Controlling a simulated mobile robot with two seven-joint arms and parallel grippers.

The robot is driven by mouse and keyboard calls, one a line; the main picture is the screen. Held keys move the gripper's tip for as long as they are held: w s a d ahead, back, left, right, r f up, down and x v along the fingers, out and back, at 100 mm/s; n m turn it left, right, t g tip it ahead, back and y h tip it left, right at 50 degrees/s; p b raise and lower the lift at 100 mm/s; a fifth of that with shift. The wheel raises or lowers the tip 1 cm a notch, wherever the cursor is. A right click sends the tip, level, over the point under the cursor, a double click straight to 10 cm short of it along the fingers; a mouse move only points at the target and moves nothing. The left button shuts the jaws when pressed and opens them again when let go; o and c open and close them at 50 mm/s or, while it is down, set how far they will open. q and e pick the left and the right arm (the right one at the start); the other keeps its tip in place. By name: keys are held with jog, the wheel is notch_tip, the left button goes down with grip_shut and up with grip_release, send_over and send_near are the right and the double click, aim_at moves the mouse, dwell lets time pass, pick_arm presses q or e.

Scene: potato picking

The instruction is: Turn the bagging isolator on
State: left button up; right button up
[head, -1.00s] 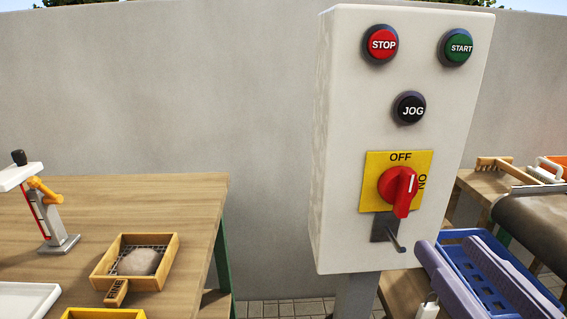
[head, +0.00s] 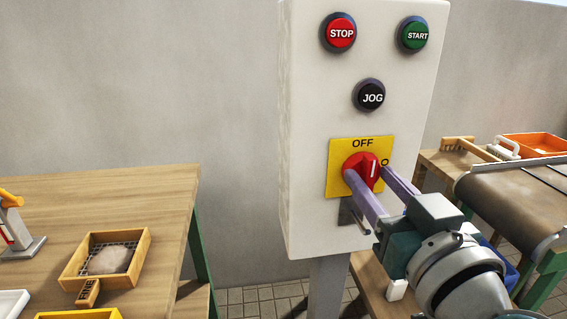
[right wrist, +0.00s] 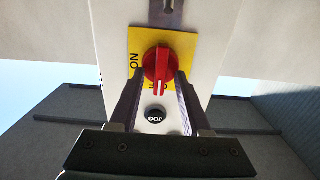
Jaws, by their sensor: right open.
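The bagging isolator is a red rotary knob (head: 358,160) on a yellow plate (head: 336,183) marked OFF at the top and ON at the right. Its white line stands upright, toward OFF. It also shows in the right wrist view (right wrist: 156,60), where the line points down toward OFF. The plate is on a white control box (head: 303,130). My right gripper (head: 368,173) is open, with one purple finger on each side of the knob. I cannot tell whether the fingers touch it. My left gripper is not in view.
Above the knob are a red STOP button (head: 341,33), a green START button (head: 415,35) and a black JOG button (head: 370,96). A metal hasp (head: 348,213) sticks out below. A wooden table (head: 150,195) stands left, a conveyor (head: 515,200) right.

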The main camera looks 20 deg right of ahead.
jog(key=shift+c, duration=0.2)
grip_shut()
dwell(0.6)
jog(key=m+p, duration=0.1)
jog(key=m, duration=0.3)
jog(key=shift+d+r, duration=0.1)
jog(key=m, duration=0.4)
jog(key=shift+d+m+p, duration=0.15)
jog(key=shift+m+p, duration=0.15)
jog(key=shift+p, duration=0.05)
jog(key=m, duration=0.4)
jog(key=shift+s+f+m, duration=0.1)
jog(key=shift+f+m, duration=0.15)
jog(key=shift+m, duration=0.05)
jog(key=m, duration=0.4)
jog(key=shift+f+m+b, duration=0.15)
jog(key=shift+m+b, duration=0.15)
jog(key=shift+b, duration=0.05)
